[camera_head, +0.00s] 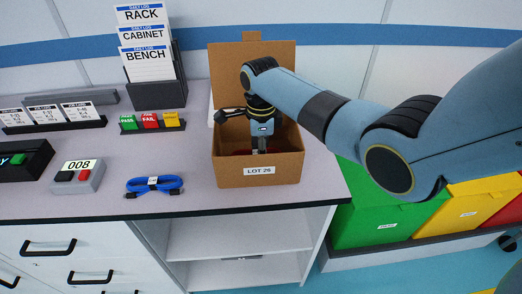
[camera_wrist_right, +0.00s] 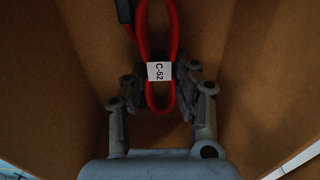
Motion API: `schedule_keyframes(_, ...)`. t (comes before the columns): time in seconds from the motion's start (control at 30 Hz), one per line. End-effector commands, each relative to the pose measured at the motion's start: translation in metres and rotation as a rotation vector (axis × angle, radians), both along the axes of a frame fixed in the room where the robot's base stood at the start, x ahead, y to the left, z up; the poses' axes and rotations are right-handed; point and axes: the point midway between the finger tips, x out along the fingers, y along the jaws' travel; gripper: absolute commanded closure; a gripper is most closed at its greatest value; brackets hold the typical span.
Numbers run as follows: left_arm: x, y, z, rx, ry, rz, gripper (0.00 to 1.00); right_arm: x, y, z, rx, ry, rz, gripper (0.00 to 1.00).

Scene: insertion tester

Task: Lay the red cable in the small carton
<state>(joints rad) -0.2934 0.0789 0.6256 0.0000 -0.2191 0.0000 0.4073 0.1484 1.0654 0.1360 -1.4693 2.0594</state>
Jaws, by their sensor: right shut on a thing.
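The small carton (camera_head: 260,172), marked LOT 26, stands open on the counter with its flap up at the back. My right gripper reaches down into it from above. In the right wrist view my right gripper (camera_wrist_right: 160,92) is shut on the red cable (camera_wrist_right: 160,35), at its white C-52 tag. The cable is a looped bundle with a dark plug at the upper left, inside the brown carton walls. I cannot tell whether the cable touches the carton floor. In the head view the cable is mostly hidden by the carton's front wall. My left gripper is not in view.
A blue cable (camera_head: 154,186) lies on the counter left of the carton. A counter box reading 008 (camera_head: 78,176), a tag block (camera_head: 152,122) and a card rack (camera_head: 152,75) stand further left and behind. Green and yellow bins stand below right.

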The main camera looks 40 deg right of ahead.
Motion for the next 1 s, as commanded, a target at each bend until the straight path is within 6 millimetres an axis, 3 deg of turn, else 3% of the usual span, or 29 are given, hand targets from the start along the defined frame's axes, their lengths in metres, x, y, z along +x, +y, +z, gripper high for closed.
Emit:
schedule_keyframes(0.03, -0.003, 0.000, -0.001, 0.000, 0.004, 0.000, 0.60, 0.000, 0.000, -0.001, 0.000, 0.000, 0.000, 0.71)
schedule_keyframes(0.2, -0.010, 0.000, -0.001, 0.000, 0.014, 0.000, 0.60, 0.000, 0.000, -0.001, 0.001, 0.001, 0.000, 0.51)
schedule_keyframes(0.57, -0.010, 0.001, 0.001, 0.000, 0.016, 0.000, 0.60, 0.000, 0.000, 0.008, 0.000, 0.000, 0.000, 0.51)
schedule_keyframes(1.0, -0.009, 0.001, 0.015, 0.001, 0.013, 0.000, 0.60, 0.000, 0.000, 0.098, -0.001, -0.003, 0.001, 0.51)
